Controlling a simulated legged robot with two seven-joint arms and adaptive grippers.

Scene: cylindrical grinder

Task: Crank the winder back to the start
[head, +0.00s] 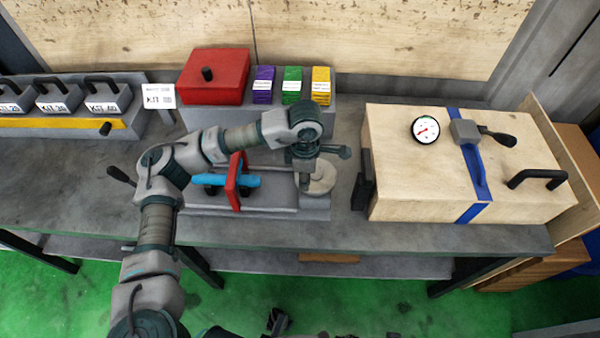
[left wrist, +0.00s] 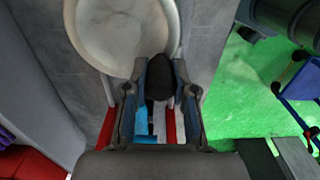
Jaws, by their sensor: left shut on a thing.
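The grinder (head: 262,204) sits on the bench, with a red arch (head: 233,182), a blue cylindrical part (head: 248,181) and a pale round wheel (head: 320,180) at its right end. The pale wheel also fills the top of the left wrist view (left wrist: 120,35). My left gripper (head: 318,152) is over this wheel. In the left wrist view its fingers (left wrist: 160,95) are closed on a dark knob (left wrist: 160,75) at the wheel's rim. The gripper hides part of the wheel in the head view. A dark shape at the bottom edge may be my right gripper (head: 276,321); its jaws are unclear.
A wooden box (head: 420,185) with a gauge (head: 425,129) and blue strap stands to the right. Behind are a red box (head: 214,76) and purple, green and yellow stacks (head: 292,85). Weights with handles (head: 55,95) stand at the left. The front bench strip is clear.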

